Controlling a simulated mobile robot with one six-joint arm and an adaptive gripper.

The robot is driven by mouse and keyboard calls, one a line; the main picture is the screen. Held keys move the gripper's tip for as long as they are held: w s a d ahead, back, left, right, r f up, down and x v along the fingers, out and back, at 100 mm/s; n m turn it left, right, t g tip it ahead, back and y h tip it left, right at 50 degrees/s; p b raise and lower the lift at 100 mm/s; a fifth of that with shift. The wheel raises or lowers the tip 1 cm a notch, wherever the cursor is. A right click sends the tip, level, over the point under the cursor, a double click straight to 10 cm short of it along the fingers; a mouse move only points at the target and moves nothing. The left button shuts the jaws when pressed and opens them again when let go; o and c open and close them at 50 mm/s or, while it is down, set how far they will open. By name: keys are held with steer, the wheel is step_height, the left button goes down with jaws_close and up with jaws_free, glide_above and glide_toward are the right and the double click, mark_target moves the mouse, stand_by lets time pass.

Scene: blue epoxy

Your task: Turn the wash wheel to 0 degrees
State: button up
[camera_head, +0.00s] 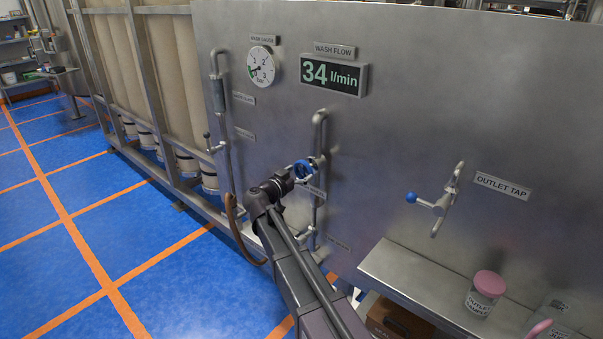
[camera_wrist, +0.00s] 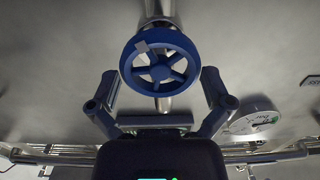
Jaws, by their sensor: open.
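The wash wheel (camera_wrist: 160,62) is a blue spoked handwheel on a metal pipe. A small grey marker sits on its rim at the upper left in the wrist view. My gripper (camera_wrist: 160,90) is open, with one finger to each side and below the wheel's middle in that view. I cannot tell whether the fingers touch the rim. In the head view the blue wheel (camera_head: 303,169) shows at the end of my arm, partly hidden, and my fingers are hard to make out. The wash flow display (camera_head: 334,75) reads 34 l/min.
A round wash gauge (camera_head: 261,65) is on the steel panel (camera_head: 420,90). A blue-knobbed outlet tap (camera_head: 437,203) is to the right. A vertical pipe with a lever (camera_head: 219,110) stands left of the wheel.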

stand_by(0.7)
steer(key=shift+v, duration=1)
steer(key=n, duration=1.4)
steer(key=shift+w+d, duration=0.15)
steer(key=shift+w, duration=0.05)
steer(key=shift+x, duration=0.95)
